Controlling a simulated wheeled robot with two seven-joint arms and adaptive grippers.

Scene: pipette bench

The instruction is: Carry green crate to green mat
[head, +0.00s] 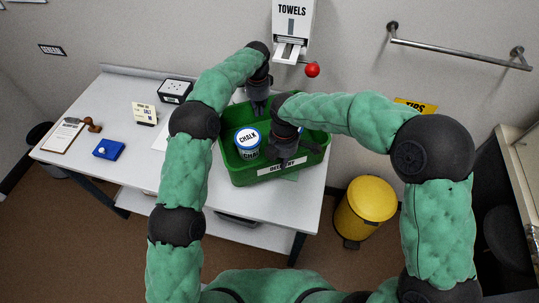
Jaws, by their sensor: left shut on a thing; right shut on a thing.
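The green crate (236,174) is at the right part of the white table, with a label on its front wall. A tub marked CHALK (247,139) is inside it. My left gripper (258,108) is shut on the crate's far rim. My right gripper (286,160) is shut on its near side, partly covering the label.
The white table (130,165) holds a clipboard (63,136), a blue block (109,149), a small note card (144,113) and a black-topped box (175,91) to the left. A towel dispenser (293,25) hangs behind. A yellow bin (365,205) stands right of the table.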

